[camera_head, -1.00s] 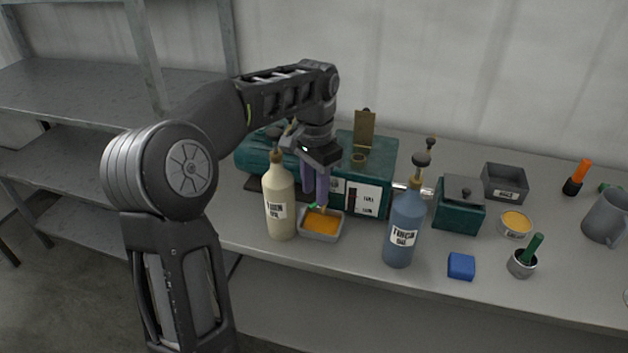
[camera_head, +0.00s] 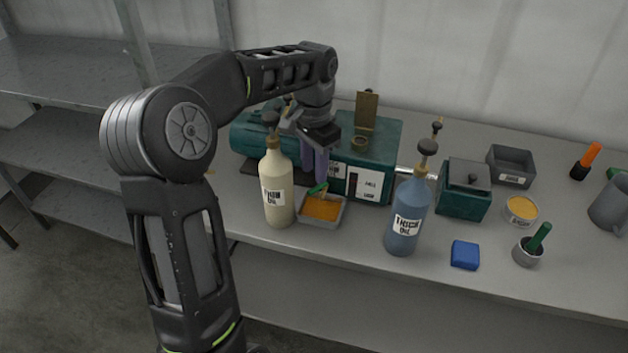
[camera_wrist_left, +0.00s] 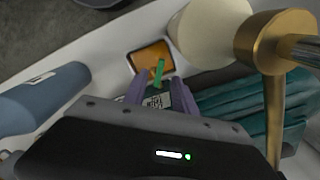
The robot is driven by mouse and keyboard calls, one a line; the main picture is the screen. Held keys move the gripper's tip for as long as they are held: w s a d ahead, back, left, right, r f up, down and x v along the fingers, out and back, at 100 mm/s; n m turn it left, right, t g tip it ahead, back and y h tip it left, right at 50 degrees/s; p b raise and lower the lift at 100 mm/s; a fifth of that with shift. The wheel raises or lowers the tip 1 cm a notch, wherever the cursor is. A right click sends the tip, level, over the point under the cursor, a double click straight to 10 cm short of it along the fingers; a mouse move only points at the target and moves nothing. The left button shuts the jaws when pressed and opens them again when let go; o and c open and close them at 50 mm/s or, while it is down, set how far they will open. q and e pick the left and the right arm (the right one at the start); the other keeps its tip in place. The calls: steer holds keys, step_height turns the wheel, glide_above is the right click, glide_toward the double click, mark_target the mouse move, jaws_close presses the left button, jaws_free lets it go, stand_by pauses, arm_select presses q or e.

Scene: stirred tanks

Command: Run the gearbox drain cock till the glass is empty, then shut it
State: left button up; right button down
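The green gearbox (camera_head: 385,150) stands at the back of the bench. Its front has a white level panel with a dark narrow sight glass (camera_head: 352,182) beside FULL and LOW labels; the liquid level is too small to read. The drain cock's green handle (camera_head: 318,189) sits low at the front, above a grey tray (camera_head: 340,216) holding orange oil. The handle also shows in the left wrist view (camera_wrist_left: 158,71). My left gripper (camera_head: 317,180) points down just above the handle, purple fingers apart, with the handle beyond and between the tips. I cannot tell whether oil runs.
A cream bottle (camera_head: 276,190) stands close left of the tray, and a blue thick oil bottle (camera_head: 408,215) stands to its right. Further right are a green box (camera_head: 463,200), a blue block (camera_head: 465,255), a yellow tin (camera_head: 521,210) and a grey mug (camera_head: 610,207).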

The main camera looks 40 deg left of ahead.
mark_target(314, 189)
arm_select(q)
step_height(314, 189, down, 5)
stand_by(0.3)
jaws_close()
stand_by(0.5)
